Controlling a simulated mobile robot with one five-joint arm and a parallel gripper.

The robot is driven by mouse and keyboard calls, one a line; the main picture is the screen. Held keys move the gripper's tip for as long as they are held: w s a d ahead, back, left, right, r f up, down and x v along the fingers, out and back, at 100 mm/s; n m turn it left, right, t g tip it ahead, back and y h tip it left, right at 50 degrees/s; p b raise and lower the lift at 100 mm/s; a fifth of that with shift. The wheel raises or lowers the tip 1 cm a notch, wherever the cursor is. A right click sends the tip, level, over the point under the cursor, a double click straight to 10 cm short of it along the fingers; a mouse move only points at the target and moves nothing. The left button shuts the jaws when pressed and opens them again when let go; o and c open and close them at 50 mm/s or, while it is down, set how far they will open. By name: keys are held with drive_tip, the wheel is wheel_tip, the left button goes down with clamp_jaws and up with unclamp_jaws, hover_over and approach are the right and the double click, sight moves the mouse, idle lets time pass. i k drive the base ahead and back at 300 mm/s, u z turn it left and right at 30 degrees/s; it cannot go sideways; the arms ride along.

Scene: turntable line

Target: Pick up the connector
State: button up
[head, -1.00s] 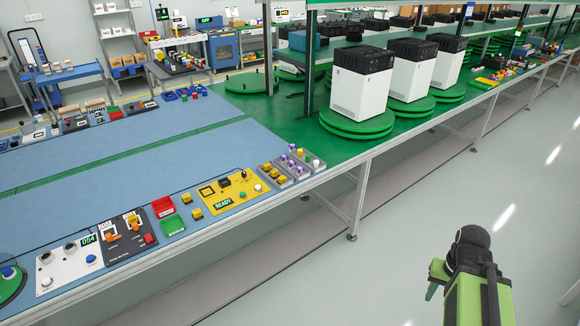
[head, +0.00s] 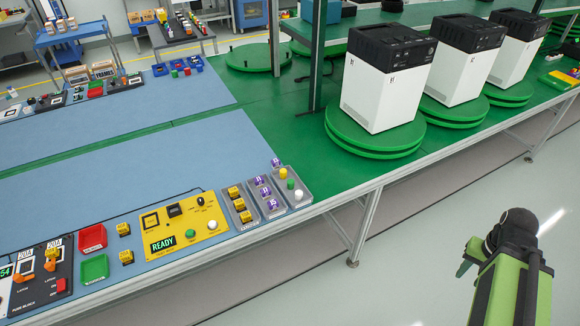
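No piece can be read for certain as the connector. Small purple blocks with white marks (head: 265,190) stand in a grey tray (head: 277,213) near the bench's front edge; one more purple block (head: 276,163) sits at the back of the tray to its right. Yellow blocks (head: 239,204) fill the tray to the left. My gripper (head: 465,268) is at the lower right, over the floor and well apart from the bench. Only a green tip shows beside my arm, so its opening cannot be made out.
A yellow READY panel (head: 213,233), a red bin (head: 92,238), a green bin (head: 94,268) and loose yellow blocks (head: 126,257) lie left of the trays. White cabinets on green turntables (head: 345,140) stand to the right. Clear floor (head: 400,270) lies before the bench.

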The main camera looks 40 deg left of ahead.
sight(266, 193)
drive_tip(key=i, duration=0.75)
drive_tip(key=u, duration=4.5)
drive_tip(key=i, duration=0.1)
drive_tip(key=z, duration=2.05)
drive_tip(key=k, duration=0.15)
drive_tip(key=z, duration=4.95)
drive_tip(key=k, duration=1)
drive_tip(key=z, duration=5.75)
